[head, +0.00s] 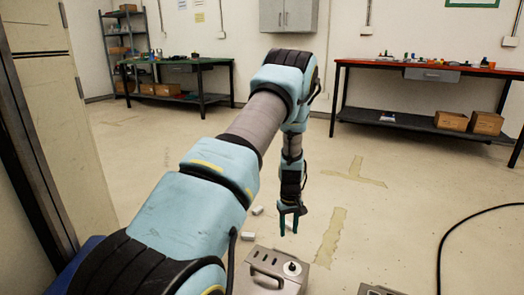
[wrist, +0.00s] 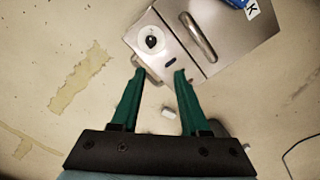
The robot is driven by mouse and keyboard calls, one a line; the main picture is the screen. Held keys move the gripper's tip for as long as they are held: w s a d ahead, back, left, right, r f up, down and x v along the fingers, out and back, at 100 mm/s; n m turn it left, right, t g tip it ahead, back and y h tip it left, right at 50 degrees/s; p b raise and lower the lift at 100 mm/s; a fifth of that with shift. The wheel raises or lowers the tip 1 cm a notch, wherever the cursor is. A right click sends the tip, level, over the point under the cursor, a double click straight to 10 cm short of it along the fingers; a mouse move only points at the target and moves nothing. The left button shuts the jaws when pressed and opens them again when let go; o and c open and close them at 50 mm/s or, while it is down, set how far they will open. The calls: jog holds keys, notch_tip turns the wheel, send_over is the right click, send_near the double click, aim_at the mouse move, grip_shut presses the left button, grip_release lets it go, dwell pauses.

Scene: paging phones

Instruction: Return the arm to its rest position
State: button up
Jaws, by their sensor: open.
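My arm reaches forward from the lower left in the head view, with its forearm hanging down. My gripper (head: 289,230) points down above the floor. In the wrist view the green fingers of my gripper (wrist: 159,73) are spread apart with nothing held between them. Their tips appear over the near edge of a metal box (wrist: 185,58) with a handle and a round white fitting with a black centre. The same metal box (head: 270,284) shows at the bottom of the head view. I cannot tell the height gap between the fingertips and the box.
Small white pieces (head: 248,236) lie on the floor beside the box. A red-topped workbench (head: 420,68) stands back right, and a green-topped bench (head: 190,62) back left. A black cable (head: 452,232) curves over the floor at right. The middle floor is open.

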jog(key=s+a+r+m, duration=0.1)
jog(key=s+a+r, duration=0.35)
jog(key=r, duration=0.45)
jog(key=s+a+r+m, duration=0.1)
jog(key=s+a+r, duration=0.3)
jog(key=r, duration=0.5)
jog(key=s+a+r+m+t, duration=0.1)
jog(key=s+a+r, duration=0.35)
jog(key=s, duration=0.25)
jog(key=s+a+r+m, duration=0.1)
jog(key=s+a+r, duration=0.3)
jog(key=s+a, duration=0.15)
notch_tip(320, 180, up, 32)
jog(key=p, duration=3.2)
jog(key=shift+s+d, duration=0.15)
jog(key=shift+d, duration=0.25)
